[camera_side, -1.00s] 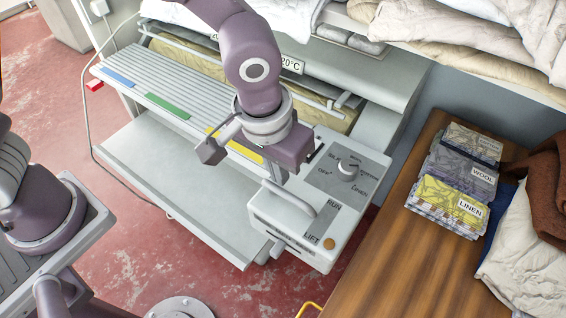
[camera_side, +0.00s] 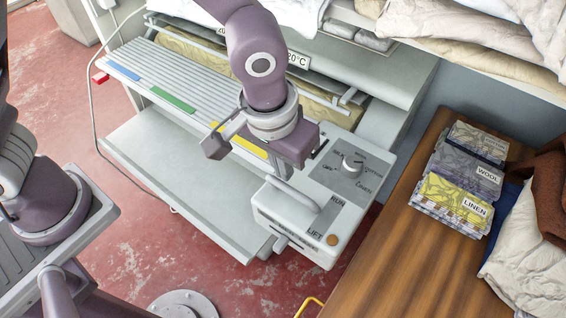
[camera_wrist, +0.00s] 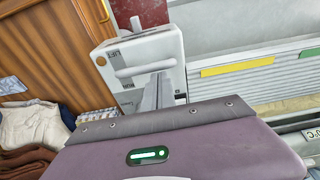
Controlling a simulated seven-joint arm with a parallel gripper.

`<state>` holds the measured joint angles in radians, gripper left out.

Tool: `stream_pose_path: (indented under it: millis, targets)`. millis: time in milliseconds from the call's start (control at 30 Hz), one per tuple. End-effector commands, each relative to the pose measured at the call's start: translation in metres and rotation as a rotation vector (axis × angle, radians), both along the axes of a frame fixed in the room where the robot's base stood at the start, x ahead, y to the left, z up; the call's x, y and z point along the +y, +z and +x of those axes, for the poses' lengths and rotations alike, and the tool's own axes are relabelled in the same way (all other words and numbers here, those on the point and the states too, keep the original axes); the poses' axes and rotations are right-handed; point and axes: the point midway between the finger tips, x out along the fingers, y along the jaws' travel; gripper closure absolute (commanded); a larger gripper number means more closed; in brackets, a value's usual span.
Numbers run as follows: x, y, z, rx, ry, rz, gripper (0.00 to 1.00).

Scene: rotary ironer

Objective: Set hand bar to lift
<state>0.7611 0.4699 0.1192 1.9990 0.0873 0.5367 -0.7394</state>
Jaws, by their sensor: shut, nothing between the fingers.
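The hand bar (camera_side: 293,196) is a pale, rounded bar on top of the white control box (camera_side: 325,250), beside the printed words RUN and LIFT. My gripper (camera_side: 281,174) is shut and empty, pointing down by the bar's left end in the side view. In the wrist view the bar (camera_wrist: 145,68) crosses just beyond my closed grey fingers (camera_wrist: 161,88). The LIFT label (camera_wrist: 112,55) and RUN label (camera_wrist: 127,83) are at the bar's left there. I cannot tell whether the fingers touch the bar.
A short lever (camera_side: 282,242) sticks out from the box's front edge. The ironer's slatted shelf (camera_side: 170,75) is on the left. A wooden table (camera_side: 385,270) with folded cloths stands on the right.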

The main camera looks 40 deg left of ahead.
Motion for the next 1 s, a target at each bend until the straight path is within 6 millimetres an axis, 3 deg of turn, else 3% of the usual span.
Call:
stream_pose_path:
  millis: [33, 200, 400, 600, 1000]
  targets:
    - [-0.001, 0.001, -0.005, 0.024, -0.007, 0.007, 1.00]
    - [-0.001, 0.024, 0.028, -0.006, 0.002, -0.009, 1.00]
    - [-0.001, 0.054, -0.014, -0.011, -0.001, -0.010, 1.00]
    - [0.000, 0.075, -0.041, -0.012, 0.002, -0.010, 1.00]
    - [0.001, 0.081, -0.049, -0.013, 0.005, -0.009, 1.00]
